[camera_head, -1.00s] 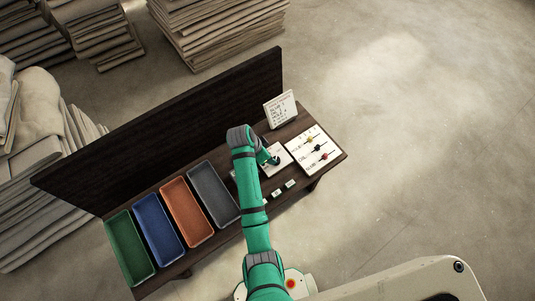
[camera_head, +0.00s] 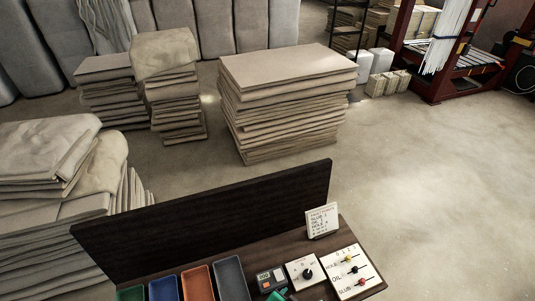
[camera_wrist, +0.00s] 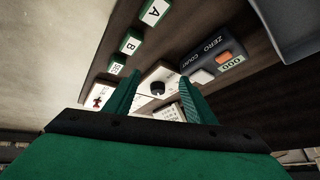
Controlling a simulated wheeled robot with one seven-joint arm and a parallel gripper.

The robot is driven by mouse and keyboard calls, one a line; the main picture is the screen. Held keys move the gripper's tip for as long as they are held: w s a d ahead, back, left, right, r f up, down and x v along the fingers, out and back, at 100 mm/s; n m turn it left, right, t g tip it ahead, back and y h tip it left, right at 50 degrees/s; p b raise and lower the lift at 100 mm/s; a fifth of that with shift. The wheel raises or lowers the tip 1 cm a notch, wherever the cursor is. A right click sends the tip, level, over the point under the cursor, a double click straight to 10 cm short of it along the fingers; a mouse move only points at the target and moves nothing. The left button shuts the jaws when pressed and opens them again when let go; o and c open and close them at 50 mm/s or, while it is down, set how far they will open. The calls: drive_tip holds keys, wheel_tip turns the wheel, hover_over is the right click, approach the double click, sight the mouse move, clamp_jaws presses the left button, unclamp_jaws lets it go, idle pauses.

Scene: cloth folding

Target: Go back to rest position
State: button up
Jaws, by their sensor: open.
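My gripper (camera_wrist: 160,80) shows in the wrist view with its two green fingers apart and nothing between them. Beyond the fingers is a white panel with a black dial knob (camera_wrist: 157,88); I cannot tell the gap between them. In the head view the dial panel (camera_head: 296,267) sits on the dark table, and only a small green piece, likely of my arm, shows at the bottom edge.
The dark table (camera_head: 262,247) has a tall back board (camera_head: 210,215). A counter box (camera_head: 271,281), a slider panel (camera_head: 342,284), a sign card (camera_head: 321,220) and several coloured trays, one blue (camera_head: 163,289), stand on it. Cloth stacks (camera_head: 285,105) lie behind. Floor at right is clear.

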drive_tip(key=s+a+r+n+t+y, duration=0.1)
drive_tip(key=s+a+r+n+t, duration=0.1)
drive_tip(key=s+a+r, duration=0.3)
drive_tip(key=s+r+n+t+y, duration=0.1)
drive_tip(key=s+r+n+t, duration=0.15)
drive_tip(key=s, duration=0.55)
drive_tip(key=s+a+r+n+t, duration=0.1)
drive_tip(key=s+r, duration=0.2)
drive_tip(key=r, duration=0.3)
drive_tip(key=s+a+r+n+t, duration=0.1)
drive_tip(key=s+r+t, duration=0.1)
drive_tip(key=s+r, duration=0.2)
drive_tip(key=s+a+r+n+t+y, duration=0.1)
drive_tip(key=s+a+r+n+t, duration=0.1)
drive_tip(key=r, duration=0.8)
drive_tip(key=shift+s+r, duration=0.2)
drive_tip(key=shift+s, duration=0.45)
